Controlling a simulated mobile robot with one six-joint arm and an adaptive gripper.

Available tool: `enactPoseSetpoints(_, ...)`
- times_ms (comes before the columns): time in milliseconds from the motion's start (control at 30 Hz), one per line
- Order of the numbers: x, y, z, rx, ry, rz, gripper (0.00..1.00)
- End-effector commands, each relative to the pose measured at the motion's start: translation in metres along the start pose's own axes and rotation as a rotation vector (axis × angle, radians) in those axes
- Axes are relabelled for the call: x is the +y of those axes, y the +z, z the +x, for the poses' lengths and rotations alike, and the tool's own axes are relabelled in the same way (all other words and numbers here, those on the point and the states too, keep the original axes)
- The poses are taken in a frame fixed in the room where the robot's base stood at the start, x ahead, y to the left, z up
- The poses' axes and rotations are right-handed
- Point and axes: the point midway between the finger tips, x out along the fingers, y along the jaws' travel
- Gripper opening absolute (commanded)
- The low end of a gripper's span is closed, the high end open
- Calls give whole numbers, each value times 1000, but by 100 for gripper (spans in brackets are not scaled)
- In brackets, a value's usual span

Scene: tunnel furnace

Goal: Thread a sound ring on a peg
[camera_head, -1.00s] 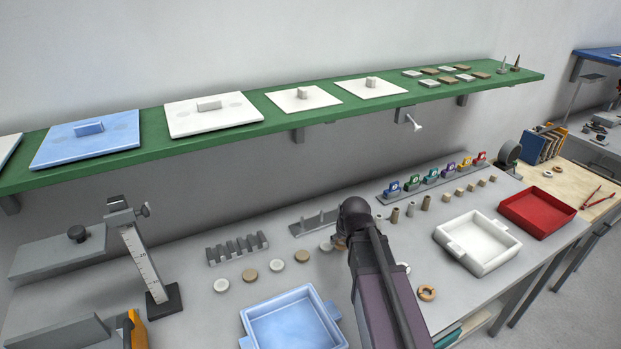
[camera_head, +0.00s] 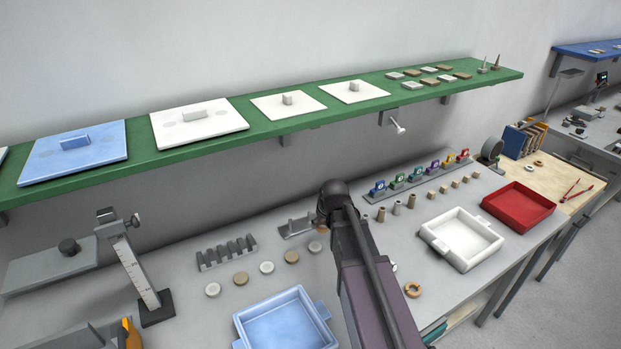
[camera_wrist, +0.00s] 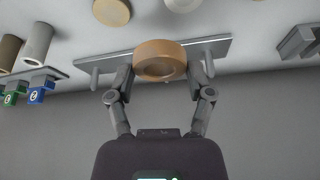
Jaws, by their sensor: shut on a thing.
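My gripper (camera_wrist: 161,72) is shut on a tan ring (camera_wrist: 160,50) in the wrist view, with a finger on each side of it. The ring is in front of the middle of a grey peg plate (camera_wrist: 110,62). One peg (camera_wrist: 95,77) shows left of the ring and another (camera_wrist: 208,64) right of it. The middle of the plate is hidden behind the ring, so I cannot tell whether a peg is inside it. In the head view the peg plate (camera_head: 291,234) shows partly behind my arm.
A grey slotted rack (camera_head: 228,253) and a row of round discs (camera_head: 240,278) lie left of the plate. Small cylinders (camera_head: 397,207) stand to its right. An orange-tan ring (camera_head: 413,289), a blue tray (camera_head: 322,311) and a white tray (camera_head: 430,238) are nearer. A green shelf (camera_head: 260,123) hangs above.

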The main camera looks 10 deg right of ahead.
Motion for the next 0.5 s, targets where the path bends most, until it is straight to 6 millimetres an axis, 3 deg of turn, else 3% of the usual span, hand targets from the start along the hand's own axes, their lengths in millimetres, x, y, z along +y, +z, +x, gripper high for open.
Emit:
enactPoseSetpoints(33, 0, -22, -8, 0, -7, -16, 24)
enactPoseSetpoints(200, -1, -69, -18, 0, -31, -75, 24)
enactPoseSetpoints(500, -5, -125, -28, 2, -64, -155, 24)
